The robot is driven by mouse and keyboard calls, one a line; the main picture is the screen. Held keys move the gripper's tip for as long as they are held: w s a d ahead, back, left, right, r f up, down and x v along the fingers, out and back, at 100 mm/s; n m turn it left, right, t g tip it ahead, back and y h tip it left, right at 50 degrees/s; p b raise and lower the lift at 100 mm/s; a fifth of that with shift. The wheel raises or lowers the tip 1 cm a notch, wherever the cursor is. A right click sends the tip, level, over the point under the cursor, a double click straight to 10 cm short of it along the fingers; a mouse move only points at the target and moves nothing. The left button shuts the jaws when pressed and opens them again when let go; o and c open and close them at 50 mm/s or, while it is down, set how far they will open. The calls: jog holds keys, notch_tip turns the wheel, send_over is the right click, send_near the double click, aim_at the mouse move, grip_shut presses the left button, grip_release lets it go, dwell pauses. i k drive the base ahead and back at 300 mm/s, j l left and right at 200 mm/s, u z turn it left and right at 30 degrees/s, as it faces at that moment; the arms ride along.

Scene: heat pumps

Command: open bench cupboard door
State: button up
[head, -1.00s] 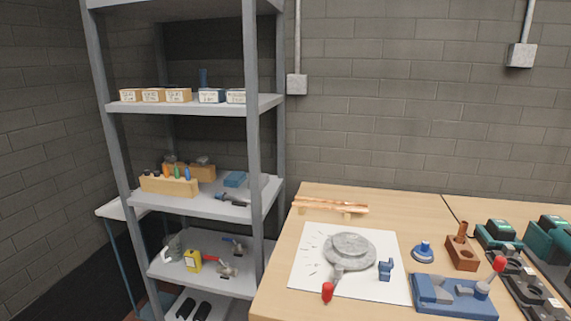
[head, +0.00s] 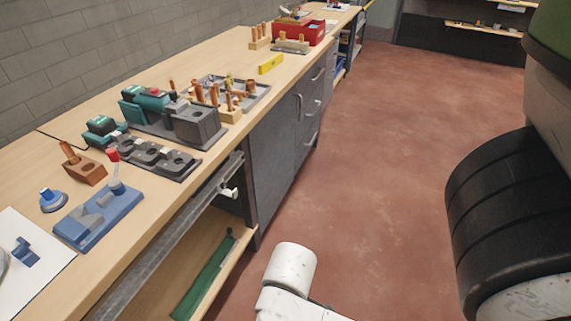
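The bench (head: 120,245) runs from the lower left to the far top of the head view. Dark grey cupboard fronts (head: 272,158) with pale bar handles (head: 299,107) are set under its worktop, and they look closed. Nearer to me, the bench underside is an open bay with a wooden shelf (head: 232,262). A white part of my arm shows at the bottom centre, over the floor and apart from the cupboard fronts. My gripper is not in view.
Tools and fixtures crowd the worktop, among them a blue fixture (head: 95,218), a grey machine block (head: 195,122) and a red bin (head: 298,32). A large black ribbed rounded object (head: 515,205) fills the right side. Red floor (head: 385,150) lies clear between.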

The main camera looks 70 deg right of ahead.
aim_at(271, 142)
jog(key=z, duration=1.5)
jog(key=i+j, duration=0.1)
jog(key=i, duration=0.5)
jog(key=i+j, duration=0.1)
jog(key=i, duration=0.5)
